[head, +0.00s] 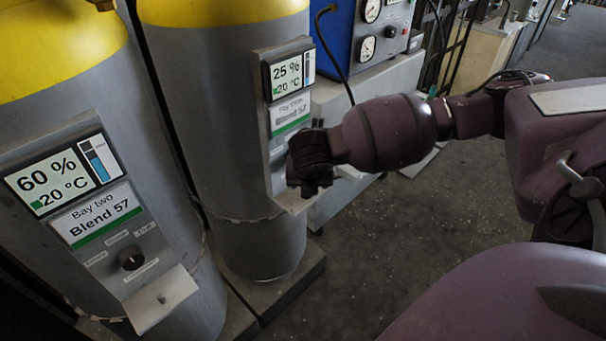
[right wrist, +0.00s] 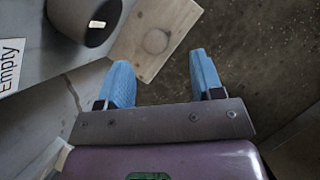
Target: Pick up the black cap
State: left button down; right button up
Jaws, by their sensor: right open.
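I cannot make out a separate black cap in either view. In the right wrist view, a dark round knob (right wrist: 84,18) with a white mark stands out from the panel at upper left. Beside it is a small ledge (right wrist: 178,22) with a faint ring mark and nothing standing on it. My right gripper (right wrist: 159,62) is open and empty, its two blue fingers over the ledge's near edge. In the head view, my right gripper (head: 310,165) is in front of the farther cylinder's panel, hiding the knob there. My left gripper is not in view.
The farther cylinder (head: 225,90) and the nearer cylinder (head: 60,105) are grey with yellow tops. The nearer panel has a dark knob (head: 131,258) and a bare ledge (head: 165,300). A blue gauge box (head: 345,35) stands behind. Open floor (head: 370,250) lies to the right.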

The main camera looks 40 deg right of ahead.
jog(key=shift+w+d+f, duration=0.1)
jog(key=shift+f, duration=0.1)
jog(key=x, duration=0.1)
jog(key=b+x, duration=0.2)
jog(key=x, duration=0.1)
jog(key=shift+a+f, duration=0.25)
jog(key=shift+w+d+f, duration=0.15)
jog(key=shift+w+f, duration=0.1)
jog(key=shift+r, duration=0.25)
jog(key=shift+c, duration=0.2)
jog(key=c, duration=0.7)
jog(key=shift+c, duration=1.2)
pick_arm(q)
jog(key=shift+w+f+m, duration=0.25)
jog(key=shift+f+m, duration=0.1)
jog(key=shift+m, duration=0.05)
